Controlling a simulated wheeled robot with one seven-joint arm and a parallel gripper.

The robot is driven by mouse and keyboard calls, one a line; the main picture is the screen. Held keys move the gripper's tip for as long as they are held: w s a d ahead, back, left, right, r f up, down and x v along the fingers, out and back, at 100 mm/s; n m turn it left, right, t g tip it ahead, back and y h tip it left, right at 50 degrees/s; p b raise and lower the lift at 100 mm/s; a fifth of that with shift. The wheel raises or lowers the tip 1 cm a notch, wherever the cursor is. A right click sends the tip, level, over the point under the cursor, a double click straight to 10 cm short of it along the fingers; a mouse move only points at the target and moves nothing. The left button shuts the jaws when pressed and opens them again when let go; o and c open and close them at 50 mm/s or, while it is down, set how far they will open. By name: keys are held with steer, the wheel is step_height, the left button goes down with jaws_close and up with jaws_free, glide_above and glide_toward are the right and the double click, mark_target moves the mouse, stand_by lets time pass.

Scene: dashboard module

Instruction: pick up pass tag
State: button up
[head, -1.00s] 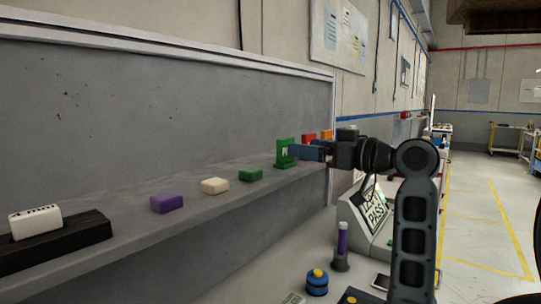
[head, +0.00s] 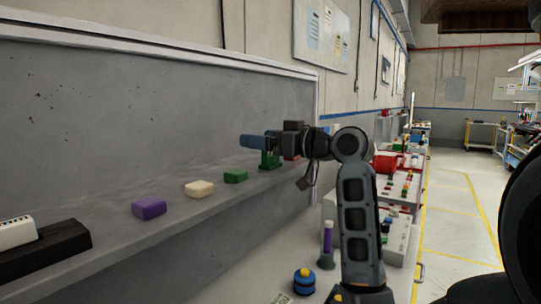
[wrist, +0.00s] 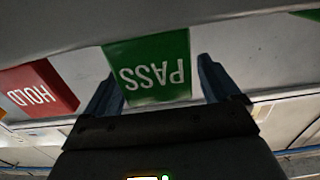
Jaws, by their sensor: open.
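The green pass tag (wrist: 155,62) reads PASS upside down in the wrist view, between the two blue fingers of my open gripper (wrist: 158,74). I cannot tell whether the fingers touch it. In the head view the tag's green lower part (head: 270,160) shows on the grey shelf, with its upper part hidden behind my gripper (head: 255,142). A red tag reading HOLD (wrist: 38,90) stands to the left of it in the wrist view.
On the shelf (head: 110,238) lie a green block (head: 235,177), a cream block (head: 199,189) and a purple block (head: 149,208). A black holder (head: 55,250) with a white piece is at the left. A purple tube (head: 328,238) stands on the lower bench.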

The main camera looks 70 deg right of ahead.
steer(key=shift+c, duration=0.3)
steer(key=c, duration=1)
steer(key=shift+r, duration=0.1)
